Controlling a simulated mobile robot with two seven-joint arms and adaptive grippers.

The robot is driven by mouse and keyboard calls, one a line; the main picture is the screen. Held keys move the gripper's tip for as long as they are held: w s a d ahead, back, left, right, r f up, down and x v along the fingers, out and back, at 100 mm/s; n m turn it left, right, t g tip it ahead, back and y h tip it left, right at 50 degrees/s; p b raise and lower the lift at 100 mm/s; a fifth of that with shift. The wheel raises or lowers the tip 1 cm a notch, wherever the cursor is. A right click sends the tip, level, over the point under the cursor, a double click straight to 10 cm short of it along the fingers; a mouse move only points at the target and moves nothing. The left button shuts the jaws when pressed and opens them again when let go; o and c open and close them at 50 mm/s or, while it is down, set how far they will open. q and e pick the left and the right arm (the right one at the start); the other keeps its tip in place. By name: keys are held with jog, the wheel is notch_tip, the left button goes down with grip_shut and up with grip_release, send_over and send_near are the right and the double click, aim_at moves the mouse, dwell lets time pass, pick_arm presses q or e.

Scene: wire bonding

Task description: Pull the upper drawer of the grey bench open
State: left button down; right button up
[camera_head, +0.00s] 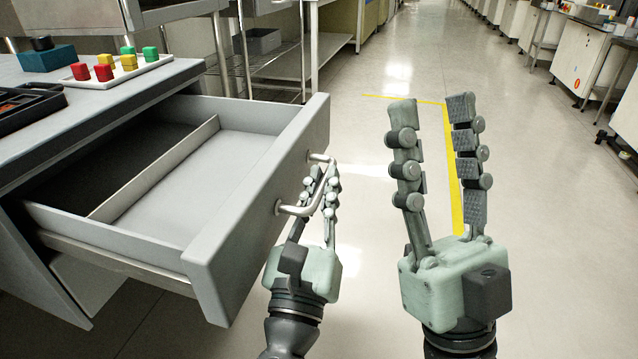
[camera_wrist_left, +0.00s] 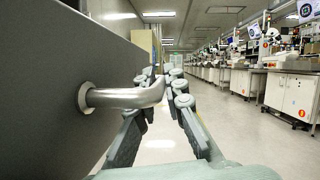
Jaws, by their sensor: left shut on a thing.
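The grey bench (camera_head: 110,95) stands at the left in the head view. Its upper drawer (camera_head: 255,200) is pulled well out, and its inside shows a divider and no loose objects. A metal bar handle (camera_head: 290,210) sits on the drawer front. My left gripper (camera_head: 325,175) is shut on the handle; the handle also shows between its fingers in the left wrist view (camera_wrist_left: 125,97). My right gripper (camera_head: 430,110) is open and empty, pointing up to the right of the drawer, apart from it.
On the bench top are a white tray (camera_head: 150,65) with several coloured blocks, a teal block (camera_head: 47,58) and a black tray (camera_head: 25,108). A wire shelf (camera_head: 275,65) stands behind the bench. The floor (camera_head: 380,60) to the right is clear, with yellow tape lines.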

pick_arm(q)
jog(key=c, duration=1.6)
grip_release()
jog(key=shift+s, duration=0.1)
jog(key=v, duration=1.2)
